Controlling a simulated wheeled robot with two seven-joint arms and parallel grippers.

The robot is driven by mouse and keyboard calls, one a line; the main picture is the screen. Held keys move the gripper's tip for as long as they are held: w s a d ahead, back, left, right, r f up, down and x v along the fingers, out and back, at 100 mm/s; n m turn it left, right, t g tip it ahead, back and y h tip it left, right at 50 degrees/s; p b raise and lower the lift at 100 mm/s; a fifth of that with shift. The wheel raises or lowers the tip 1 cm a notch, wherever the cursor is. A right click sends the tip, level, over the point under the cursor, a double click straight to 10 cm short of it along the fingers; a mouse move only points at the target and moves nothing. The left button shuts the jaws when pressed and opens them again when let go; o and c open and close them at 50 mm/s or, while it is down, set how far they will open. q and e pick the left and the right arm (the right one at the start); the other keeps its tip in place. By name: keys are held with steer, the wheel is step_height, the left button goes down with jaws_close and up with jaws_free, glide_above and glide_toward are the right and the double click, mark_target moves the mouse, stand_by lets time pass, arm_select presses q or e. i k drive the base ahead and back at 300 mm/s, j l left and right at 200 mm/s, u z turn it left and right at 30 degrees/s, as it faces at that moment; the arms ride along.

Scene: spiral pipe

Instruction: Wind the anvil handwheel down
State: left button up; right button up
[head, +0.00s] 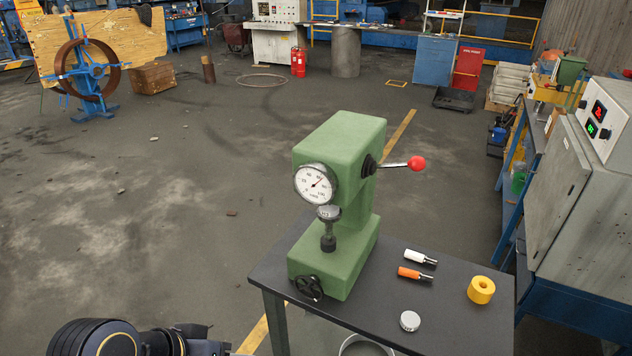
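A green bench hardness tester (345,165) stands upright on a dark table. Its black anvil handwheel (308,288) is low on the front of the base, with nothing touching it. Above the base, a dark anvil post (328,241) carries a small round metal piece (328,212) close under the head; whether it touches the head I cannot tell. A round dial gauge (317,184) is on the head's front. A side lever with a red knob (416,163) sticks out to the right. Part of my dark left arm shows at the bottom left; neither gripper is visible.
A grey control cabinet (575,190) stands at right. Floor left of the table is open.

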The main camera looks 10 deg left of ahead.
mark_target(309, 286)
steer(key=l+u, duration=0.9)
steer(key=l, duration=0.15)
steer(key=k+l+u, duration=0.2)
steer(key=l+u, duration=0.2)
steer(key=l, duration=0.1)
